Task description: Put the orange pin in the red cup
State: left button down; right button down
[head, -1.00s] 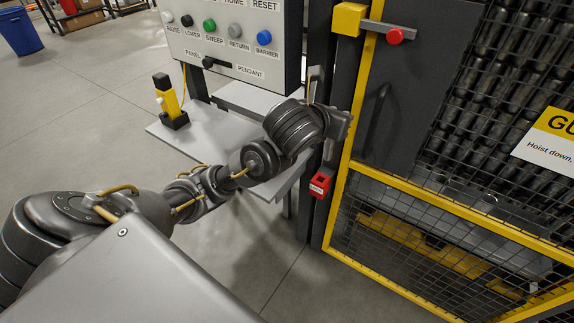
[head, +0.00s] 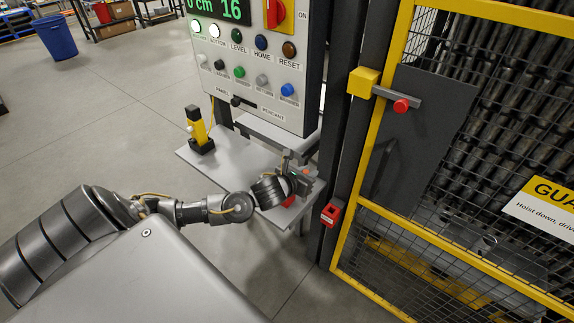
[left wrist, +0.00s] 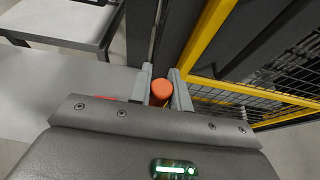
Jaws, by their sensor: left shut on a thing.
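The orange pin (left wrist: 161,90) shows its round top between the two grey fingers of my left gripper (left wrist: 160,88) in the left wrist view. The gripper is shut on it; the pin's lower part is mostly hidden. In the head view my left gripper (head: 303,173) is over the right end of the grey shelf, with a small bit of orange at it. The red cup (head: 330,214), a small square box with a label, is on the dark post, below and right of the gripper and apart from it. My right gripper is not in view.
The grey shelf (head: 225,163) carries a yellow-and-black device (head: 198,130) at its left. A red thing (head: 288,201) shows just below my gripper, partly hidden. The control panel (head: 262,75) stands above. The yellow-framed mesh guard (head: 440,233) closes off the right.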

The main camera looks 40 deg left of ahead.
pick_arm(q)
jog(key=w+a+f+b, duration=0.4)
jog(key=a+f+b, duration=0.2)
jog(key=a+f, duration=0.5)
jog(key=shift+w+a+f, duration=0.15)
jog(key=shift+w+f, duration=0.05)
jog(key=shift+f, duration=0.3)
jog(key=shift+s+f+b, duration=0.1)
jog(key=shift+b, duration=0.25)
jog(key=c, duration=1.3)
grip_release()
